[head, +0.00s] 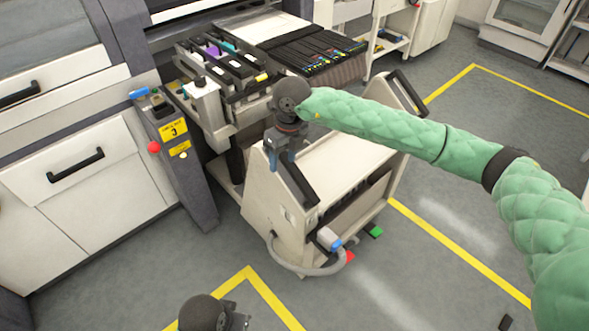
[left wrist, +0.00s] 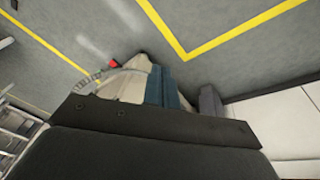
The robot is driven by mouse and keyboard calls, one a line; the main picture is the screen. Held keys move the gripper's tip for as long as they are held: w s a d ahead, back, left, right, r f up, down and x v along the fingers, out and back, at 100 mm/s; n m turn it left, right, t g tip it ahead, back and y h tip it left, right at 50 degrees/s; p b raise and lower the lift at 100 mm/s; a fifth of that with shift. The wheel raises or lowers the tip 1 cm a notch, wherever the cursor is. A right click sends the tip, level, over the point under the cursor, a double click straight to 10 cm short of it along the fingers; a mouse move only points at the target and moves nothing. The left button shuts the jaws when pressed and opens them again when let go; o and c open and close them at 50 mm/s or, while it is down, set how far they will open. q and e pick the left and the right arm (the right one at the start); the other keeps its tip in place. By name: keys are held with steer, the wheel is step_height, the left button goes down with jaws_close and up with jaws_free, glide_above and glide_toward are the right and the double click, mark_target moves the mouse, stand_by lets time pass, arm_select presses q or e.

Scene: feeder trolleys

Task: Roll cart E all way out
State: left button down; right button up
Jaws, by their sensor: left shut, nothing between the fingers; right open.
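The cart (head: 340,160), a beige trolley with a flat top, stands at an angle in front of the machine; I cannot read a letter on it. It has a black handle bar (head: 298,184) on its near left side and another (head: 408,92) on its far right side. My right gripper (head: 281,160) points down, open, at the upper end of the near handle; I cannot tell whether it touches. My left gripper (left wrist: 160,87) is shut and empty. In the head view only its dark wrist shows at the bottom edge, apart from the cart.
A grey post (head: 178,150) with a yellow label marked 3 stands left of the cart. Feeders (head: 305,50) fill the rack behind it. A hose (head: 300,268) hangs low at the cart's near side.

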mark_target(294, 169)
steer(key=d, duration=0.1)
steer(key=w+d, duration=0.1)
steer(key=w+d+h, duration=0.1)
steer(key=shift+r+t, duration=0.3)
steer(key=shift+r, duration=0.05)
steer(key=shift+d+f, duration=0.1)
step_height(294, 169, down, 6)
steer(key=shift+f+p, duration=0.1)
steer(key=shift+p, duration=0.85)
steer(key=shift+f, duration=0.7)
arm_select(q)
steer(key=shift+s+a+r+g+y, duration=0.15)
steer(key=shift+s+a+r, duration=0.05)
steer(key=shift+a+r, duration=0.3)
steer(key=shift+s+a+r+g+y, duration=0.15)
steer(key=shift+a+r, duration=0.2)
steer(key=shift+a, duration=0.25)
arm_select(e)
jaws_close()
